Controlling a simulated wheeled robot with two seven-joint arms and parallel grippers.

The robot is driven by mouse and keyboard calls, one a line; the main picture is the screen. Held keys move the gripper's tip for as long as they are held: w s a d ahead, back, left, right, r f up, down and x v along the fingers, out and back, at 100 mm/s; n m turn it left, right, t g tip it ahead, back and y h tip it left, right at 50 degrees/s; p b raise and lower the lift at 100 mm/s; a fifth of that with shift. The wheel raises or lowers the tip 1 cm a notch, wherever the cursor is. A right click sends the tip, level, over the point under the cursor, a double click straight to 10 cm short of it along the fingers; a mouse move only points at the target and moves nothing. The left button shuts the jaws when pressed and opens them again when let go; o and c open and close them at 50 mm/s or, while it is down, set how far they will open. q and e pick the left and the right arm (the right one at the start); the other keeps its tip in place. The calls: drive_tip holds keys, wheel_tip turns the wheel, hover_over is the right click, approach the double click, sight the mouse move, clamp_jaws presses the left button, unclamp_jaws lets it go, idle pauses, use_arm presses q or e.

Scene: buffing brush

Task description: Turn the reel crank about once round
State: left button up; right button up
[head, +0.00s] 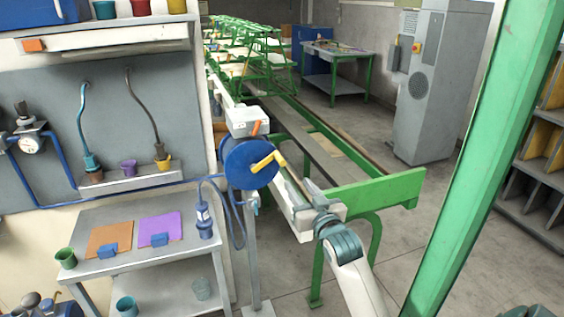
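The reel is a blue disc (245,172) mounted on a grey post at the middle of the head view. A yellow crank (262,163) sits on its face, with its handle end pointing up and to the right. My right gripper (298,184) is just right of and below the crank, its fingers pointing up-left toward it. The fingers look apart, with nothing clearly held, and a gap shows between them and the crank. My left gripper is not in view.
A grey bench (185,245) with orange and purple pads stands left of the reel. A green beam (375,195) lies behind my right arm. A green post (485,160) rises at right. A blue hose hangs beside the reel.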

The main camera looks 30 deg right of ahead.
sight(284, 166)
drive_tip(key=p+x, duration=0.4)
drive_tip(key=x, duration=1)
drive_tip(key=shift+w+r, duration=0.1)
drive_tip(key=shift+w, duration=0.25)
clamp_jaws()
